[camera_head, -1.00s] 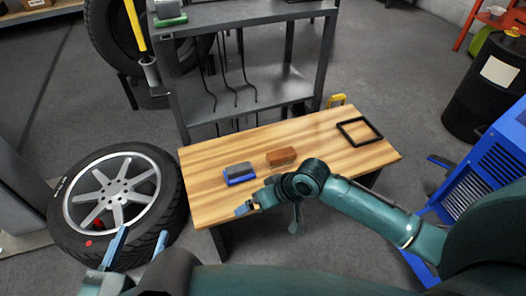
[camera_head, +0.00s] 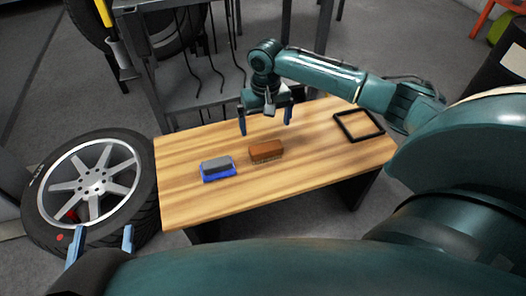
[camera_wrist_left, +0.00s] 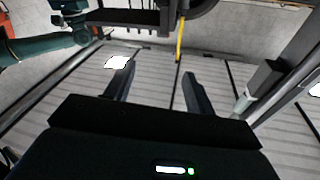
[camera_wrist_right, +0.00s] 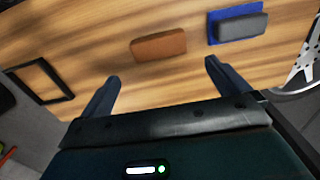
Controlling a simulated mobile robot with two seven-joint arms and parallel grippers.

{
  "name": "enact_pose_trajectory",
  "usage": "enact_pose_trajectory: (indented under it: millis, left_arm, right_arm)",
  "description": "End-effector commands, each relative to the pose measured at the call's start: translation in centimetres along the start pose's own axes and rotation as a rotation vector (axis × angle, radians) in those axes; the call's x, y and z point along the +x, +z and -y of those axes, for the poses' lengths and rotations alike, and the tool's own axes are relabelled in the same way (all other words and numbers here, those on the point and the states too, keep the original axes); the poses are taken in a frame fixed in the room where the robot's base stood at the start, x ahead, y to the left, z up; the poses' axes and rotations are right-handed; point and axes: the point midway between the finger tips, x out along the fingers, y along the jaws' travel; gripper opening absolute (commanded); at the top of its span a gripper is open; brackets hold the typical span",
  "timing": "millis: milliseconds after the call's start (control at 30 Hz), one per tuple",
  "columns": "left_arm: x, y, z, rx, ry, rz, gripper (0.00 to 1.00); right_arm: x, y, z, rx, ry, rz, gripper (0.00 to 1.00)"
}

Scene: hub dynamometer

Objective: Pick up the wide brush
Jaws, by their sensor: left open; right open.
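A brown block (camera_head: 266,151), which looks like the wide brush, lies on the wooden table (camera_head: 220,205). Its underside looks paler, but bristles are too small to tell. My right gripper (camera_head: 265,119) is open and empty, pointing down above the table on the far side of the brown block. In the right wrist view the brown block (camera_wrist_right: 158,46) lies just beyond the gap between the fingertips (camera_wrist_right: 162,72), not between them. My left gripper (camera_head: 101,240) is open and empty at the lower left, near the wheel; its fingers also show in the left wrist view (camera_wrist_left: 159,78).
A grey block (camera_head: 216,164) sits on a blue base (camera_head: 218,178) left of the brown block. A black square frame (camera_head: 345,137) lies at the table's right. The table's front is clear.

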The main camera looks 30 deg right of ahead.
Motion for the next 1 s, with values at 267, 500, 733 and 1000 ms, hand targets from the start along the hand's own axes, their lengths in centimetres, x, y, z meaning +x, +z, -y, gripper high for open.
enact_pose_trajectory:
  millis: [267,500,733,1000]
  left_arm:
    - [0.3,0.4,-0.3,-0.055,0.005,-0.038,0.55]
    - [0.4,0.3,-0.4,-0.076,0.008,-0.046,0.55]
    - [0.5,1.2,-0.9,-0.13,0.016,-0.067,0.55]
    - [0.9,-0.3,-0.7,-0.158,0.025,-0.104,0.55]
  right_arm:
    - [5.5,0.1,0.1,-0.004,-0.001,0.0,1.0]
    - [6.8,0.1,0.1,-0.004,-0.001,-0.001,1.0]
    - [10.2,0.2,-0.3,-0.003,0.0,0.0,1.0]
    - [11.5,0.2,-0.2,-0.005,-0.001,-0.002,1.0]
